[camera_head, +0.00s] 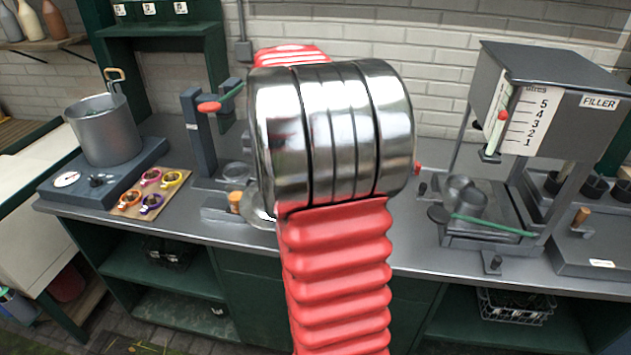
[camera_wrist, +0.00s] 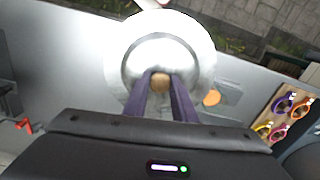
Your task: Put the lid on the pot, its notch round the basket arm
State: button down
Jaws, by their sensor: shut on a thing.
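The steel pot (camera_head: 105,132) stands upright on a grey hotplate at the left of the bench in the head view. The basket arm (camera_head: 116,76) with a tan handle end rises over its rim. In the wrist view, my gripper (camera_wrist: 161,79) is shut on the brown knob of the round steel lid (camera_wrist: 190,48). The lid's edge (camera_head: 258,217) shows in the head view beside my arm, over the bench and well right of the pot. My arm hides the gripper and most of the lid there. I cannot make out the notch clearly.
The hotplate (camera_head: 62,190) has a dial and knob in front. A tan board (camera_head: 160,205) with several coloured rings lies between the pot and lid. A dark upright press (camera_head: 192,130) with a red-handled lever stands behind. The filler (camera_head: 545,95) stands right.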

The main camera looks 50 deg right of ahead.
jog(key=w+a+r+n, duration=0.1)
jog(key=w+a+n, duration=0.1)
jog(key=w+a, duration=0.5)
jog(key=w+a+n, duration=0.3)
jog(key=w+a, duration=0.5)
jog(key=a, duration=0.6)
jog(key=w+a+r+n, duration=0.1)
jog(key=w+a+n, duration=0.1)
jog(key=w+a, duration=0.5)
jog(key=a, duration=0.3)
jog(key=shift+w+a+r+n, duration=0.25)
jog(key=shift+a+r+n, duration=0.1)
jog(key=shift+n, duration=0.05)
